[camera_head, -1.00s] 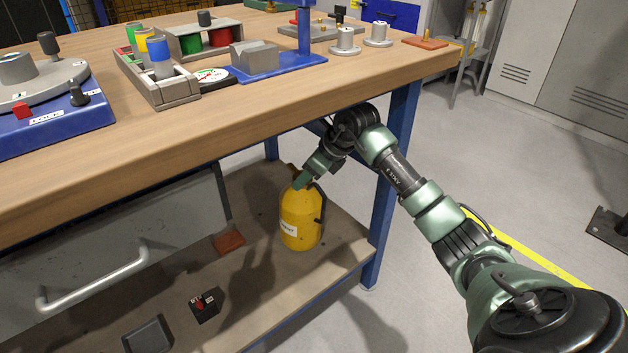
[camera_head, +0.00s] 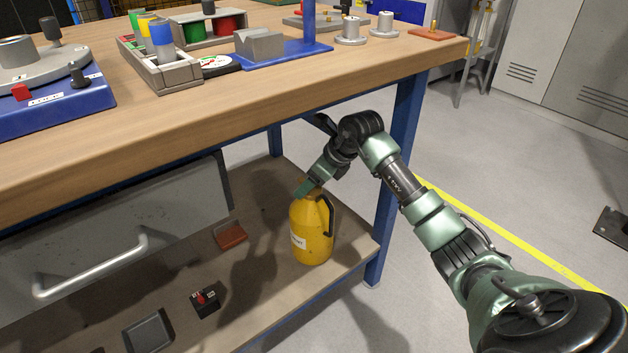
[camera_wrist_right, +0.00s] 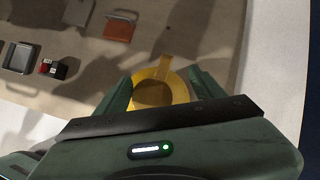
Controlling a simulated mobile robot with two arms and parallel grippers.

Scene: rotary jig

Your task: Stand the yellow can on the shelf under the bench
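The yellow can (camera_head: 311,232), with a white label and a dark handle on its right side, is upright over the front right part of the shelf (camera_head: 335,268) under the bench. I cannot tell for sure whether its base touches the shelf. My right gripper (camera_head: 304,190) reaches in under the bench top and is at the can's top. In the right wrist view, its fingers (camera_wrist_right: 160,85) lie on either side of the can's round yellow top (camera_wrist_right: 163,72) and look closed on it. The contact itself is partly hidden. My left gripper is not in view.
A reddish block (camera_head: 231,236), a small black box with a red switch (camera_head: 207,299) and a grey tray (camera_head: 148,332) lie on the shelf. A grey drawer (camera_head: 120,235) hangs at left. A blue leg (camera_head: 398,150) stands right of the can. Free shelf lies between block and can.

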